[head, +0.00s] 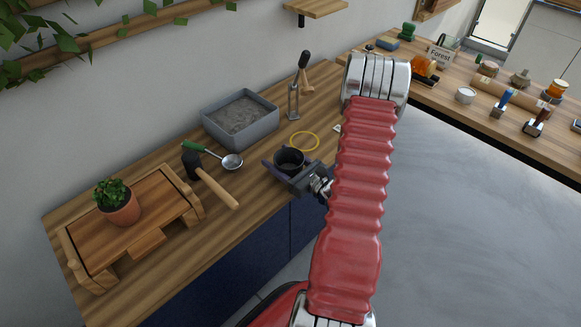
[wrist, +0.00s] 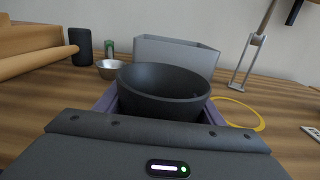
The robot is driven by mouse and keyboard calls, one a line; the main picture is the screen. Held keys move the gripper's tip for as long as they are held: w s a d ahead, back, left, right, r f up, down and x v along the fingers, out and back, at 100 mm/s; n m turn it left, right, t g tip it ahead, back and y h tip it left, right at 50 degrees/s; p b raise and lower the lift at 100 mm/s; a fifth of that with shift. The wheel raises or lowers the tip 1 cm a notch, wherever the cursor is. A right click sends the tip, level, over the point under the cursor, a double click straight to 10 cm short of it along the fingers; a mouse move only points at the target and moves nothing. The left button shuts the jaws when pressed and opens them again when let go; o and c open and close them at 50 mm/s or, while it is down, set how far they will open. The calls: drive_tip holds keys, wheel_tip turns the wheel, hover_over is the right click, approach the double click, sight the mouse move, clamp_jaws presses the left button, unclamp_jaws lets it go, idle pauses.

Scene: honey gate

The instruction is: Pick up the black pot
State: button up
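The black pot (head: 289,161) is a small round dark bowl shape. It is upright on the wooden counter, near the front edge. In the wrist view the pot (wrist: 165,92) fills the middle, straight ahead of my gripper. My gripper (head: 287,171) is low at the counter with its fingers spread, one on each side of the pot. The purple-grey fingers (wrist: 162,112) show at both sides of the pot in the wrist view. The pot's lower part is hidden by my gripper body, and I cannot tell whether the fingers touch it.
A grey tray of soil (head: 240,117) stands behind the pot. A yellow ring (head: 304,141) lies to its right. A potted plant (head: 118,206) stands on a wooden tray further left.

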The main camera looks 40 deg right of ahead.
sight(280, 162)
drive_tip(key=c, duration=0.5)
drive_tip(key=shift+r, duration=5.05)
